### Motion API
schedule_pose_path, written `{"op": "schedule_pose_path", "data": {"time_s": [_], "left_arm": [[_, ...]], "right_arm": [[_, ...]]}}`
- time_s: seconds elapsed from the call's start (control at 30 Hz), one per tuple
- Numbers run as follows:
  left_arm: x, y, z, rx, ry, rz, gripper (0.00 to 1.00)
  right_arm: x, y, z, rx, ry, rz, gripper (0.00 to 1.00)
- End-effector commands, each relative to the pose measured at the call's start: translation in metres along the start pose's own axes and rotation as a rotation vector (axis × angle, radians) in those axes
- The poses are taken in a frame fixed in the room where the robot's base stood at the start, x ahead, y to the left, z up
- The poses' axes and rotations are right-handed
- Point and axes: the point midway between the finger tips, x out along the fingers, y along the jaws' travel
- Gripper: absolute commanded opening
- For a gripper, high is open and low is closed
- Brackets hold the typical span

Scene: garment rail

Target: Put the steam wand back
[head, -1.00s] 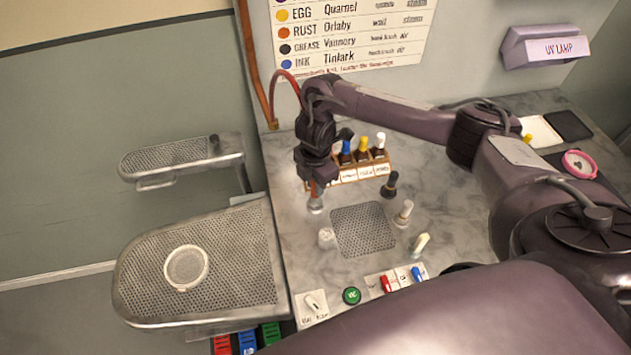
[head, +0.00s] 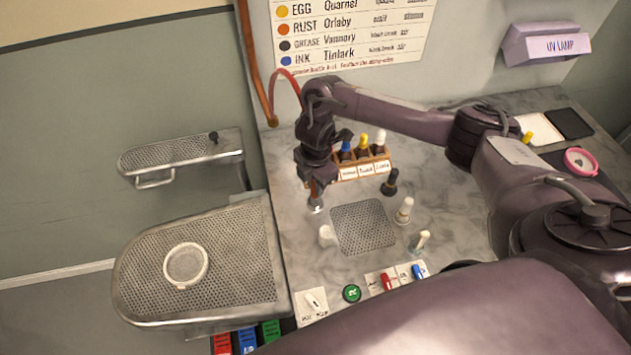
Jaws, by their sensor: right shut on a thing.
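My right gripper (head: 316,186) is shut on the steam wand (head: 316,203), whose pale metal head points down over the marble counter, left of the perforated grate. Whether the head touches the counter, I cannot tell. A red hose (head: 287,76) arches from a copper pipe (head: 250,65) on the wall to behind my right wrist. Most of the wand is hidden by the gripper. I cannot make out a holder for it. My left gripper is not in view.
A perforated grate (head: 363,228) lies in the counter, with small bottles (head: 404,211) around it and a white cup (head: 326,236) near the wand. A wooden bottle rack (head: 376,165) stands behind. Perforated pressing boards (head: 230,265) lie left. Switches (head: 388,282) line the front.

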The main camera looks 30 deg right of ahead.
Motion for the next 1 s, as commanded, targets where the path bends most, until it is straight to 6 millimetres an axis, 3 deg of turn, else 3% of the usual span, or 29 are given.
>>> {"op": "schedule_pose_path", "data": {"time_s": [0.23,0.27,0.43,0.63,0.73,1.0], "left_arm": [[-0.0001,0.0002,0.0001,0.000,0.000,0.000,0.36],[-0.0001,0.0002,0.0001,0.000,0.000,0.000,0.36],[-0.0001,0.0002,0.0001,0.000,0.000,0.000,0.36],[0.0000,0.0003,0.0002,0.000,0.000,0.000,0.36],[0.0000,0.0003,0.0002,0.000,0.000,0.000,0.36],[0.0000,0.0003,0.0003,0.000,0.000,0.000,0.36]], "right_arm": [[-0.0005,0.0005,-0.0001,0.000,0.000,0.001,0.00],[-0.0005,0.0005,-0.0001,0.000,0.000,0.001,0.26],[-0.0005,0.0005,-0.0001,0.000,0.000,0.001,0.47],[0.0000,0.0001,-0.0001,0.000,0.000,0.000,0.49],[0.0000,0.0001,-0.0001,0.000,0.000,0.000,0.62],[-0.0001,0.0001,0.0000,0.000,0.000,0.000,0.62]]}}
